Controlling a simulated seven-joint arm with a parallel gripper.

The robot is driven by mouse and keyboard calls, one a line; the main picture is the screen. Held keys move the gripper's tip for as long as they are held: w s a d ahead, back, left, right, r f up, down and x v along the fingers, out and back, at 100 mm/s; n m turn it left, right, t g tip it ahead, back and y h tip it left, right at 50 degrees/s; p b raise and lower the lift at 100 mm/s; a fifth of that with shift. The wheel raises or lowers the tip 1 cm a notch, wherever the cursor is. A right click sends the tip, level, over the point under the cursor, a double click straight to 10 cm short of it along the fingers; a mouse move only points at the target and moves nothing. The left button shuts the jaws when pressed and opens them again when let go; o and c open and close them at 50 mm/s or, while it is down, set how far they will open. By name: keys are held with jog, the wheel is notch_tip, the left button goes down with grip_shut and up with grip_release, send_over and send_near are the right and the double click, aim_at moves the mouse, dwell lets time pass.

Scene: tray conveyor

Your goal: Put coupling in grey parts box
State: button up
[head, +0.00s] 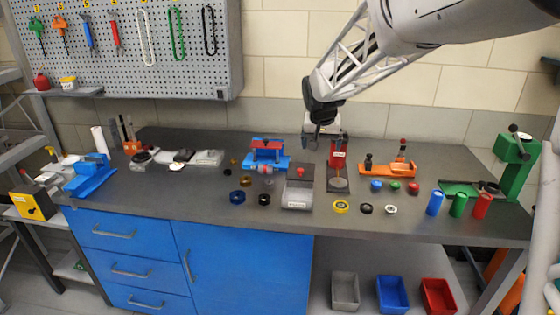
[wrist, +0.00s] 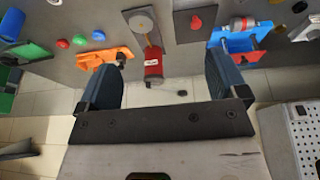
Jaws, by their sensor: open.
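My gripper (head: 318,132) hangs above the back of the bench, in front of the tiled wall. In the wrist view its two fingers (wrist: 160,75) stand wide apart with nothing held between them. The grey parts box (head: 345,291) is an open grey bin on the low shelf under the bench, at the left of a row of three. I cannot surely tell which part is the coupling. A small grey and red cylinder (wrist: 242,23) at the blue fixture (wrist: 232,40) may be it; the head view shows it only small, at the front of that fixture (head: 267,155).
A blue bin (head: 392,294) and a red bin (head: 438,296) stand beside the grey one. A red press (head: 337,155) stands just below my gripper. An orange fixture (head: 388,168), colored rings and cylinders crowd the bench. The bench top overhangs the bins.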

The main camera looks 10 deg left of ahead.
jog(key=w+a+f, duration=0.7)
jog(key=w+a, duration=0.3)
jog(key=w, duration=0.1)
send_near(265, 165)
jog(key=shift+w+d+f+t, duration=0.15)
jog(key=shift+w+f+t, duration=0.05)
jog(key=shift+f, duration=0.4)
jog(key=shift+w+d+f+t, duration=0.1)
jog(key=shift+w+f+t, duration=0.1)
jog(key=shift+f, duration=0.4)
jog(key=shift+x, duration=1.3)
jog(key=shift+f, duration=0.2)
jog(key=shift+x, duration=2.45)
jog(key=shift+a, duration=0.15)
jog(key=shift+c, duration=0.4)
